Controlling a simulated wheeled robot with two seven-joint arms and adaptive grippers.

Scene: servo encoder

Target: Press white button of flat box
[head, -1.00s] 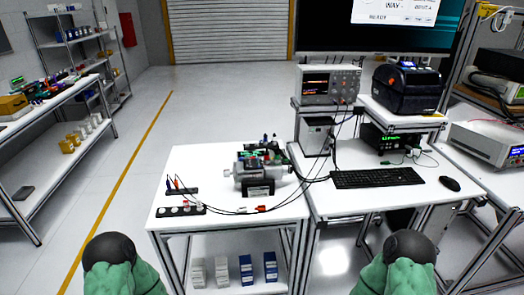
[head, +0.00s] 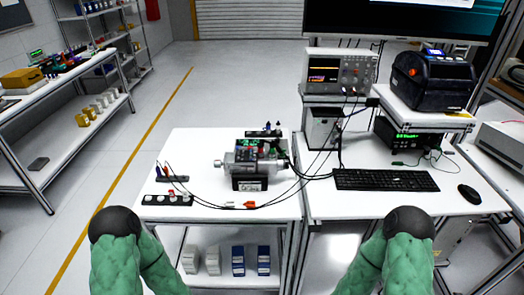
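A flat black box (head: 167,200) lies at the front left corner of the white table (head: 270,212). It has a row of small round tops; some look white and one looks reddish, but they are too small to tell apart clearly. A grey motor-like unit (head: 250,162) with a black base stands to its right, with cables running from it. My two green arms rise at the bottom of the head view, ending in black rounded parts left and right of the table's front. No gripper fingers show, so neither gripper is in view.
A second table holds a keyboard (head: 386,180), a mouse (head: 469,194), an oscilloscope (head: 340,72) and a black printer (head: 433,79). Thin cables (head: 215,203) loop across the white table near the box. A small black holder (head: 172,179) stands behind the box. Open floor lies left.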

